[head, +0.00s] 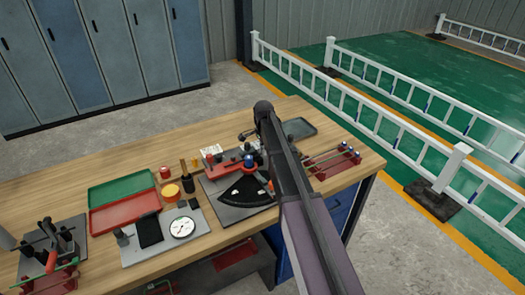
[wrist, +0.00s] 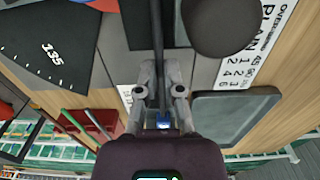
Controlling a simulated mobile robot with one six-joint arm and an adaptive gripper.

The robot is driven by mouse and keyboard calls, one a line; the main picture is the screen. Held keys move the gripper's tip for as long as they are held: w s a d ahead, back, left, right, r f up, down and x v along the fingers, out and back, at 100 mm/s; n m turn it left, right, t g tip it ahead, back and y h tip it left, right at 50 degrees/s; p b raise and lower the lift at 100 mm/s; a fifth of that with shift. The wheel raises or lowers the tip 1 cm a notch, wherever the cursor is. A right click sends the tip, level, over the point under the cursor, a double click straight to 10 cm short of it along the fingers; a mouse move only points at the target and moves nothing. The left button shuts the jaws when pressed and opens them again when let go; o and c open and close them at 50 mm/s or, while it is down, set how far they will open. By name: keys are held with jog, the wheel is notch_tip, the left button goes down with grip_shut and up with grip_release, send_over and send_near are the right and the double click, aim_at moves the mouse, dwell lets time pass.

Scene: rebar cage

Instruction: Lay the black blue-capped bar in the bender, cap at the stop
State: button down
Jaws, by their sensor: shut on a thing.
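In the wrist view my gripper (wrist: 162,90) is shut on the black bar (wrist: 157,28), which runs from between the fingers up to the top edge. Its blue cap (wrist: 163,125) shows just below the fingertips, close to my gripper body. The bender shows in the head view with its black angle dial (head: 245,189), a red part and a blue knob. In the wrist view the bender's dial (wrist: 52,52) lies left of the bar. A dark round part (wrist: 222,25) is to the right. My arm hides the bar in the head view; the stop cannot be made out.
A red rack (head: 338,174) holding bars stands at the bench's right end. A dark tray (head: 298,128) lies behind my arm; an overbend card (wrist: 262,35) is near it. Green (head: 120,188) and red (head: 125,212) trays and a gauge (head: 182,228) lie left.

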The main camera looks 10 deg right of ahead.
jog(key=shift+d, duration=0.2)
jog(key=c, duration=0.7)
grip_release()
jog(key=shift+r, duration=0.1)
jog(key=shift+r+p, duration=2.95)
jog(key=shift+p, duration=0.05)
jog(key=s+a+n, duration=0.2)
jog(key=s+n, duration=1.2)
jog(key=s, duration=1.5)
jog(key=shift+s+n, duration=0.2)
jog(key=shift+n, duration=0.1)
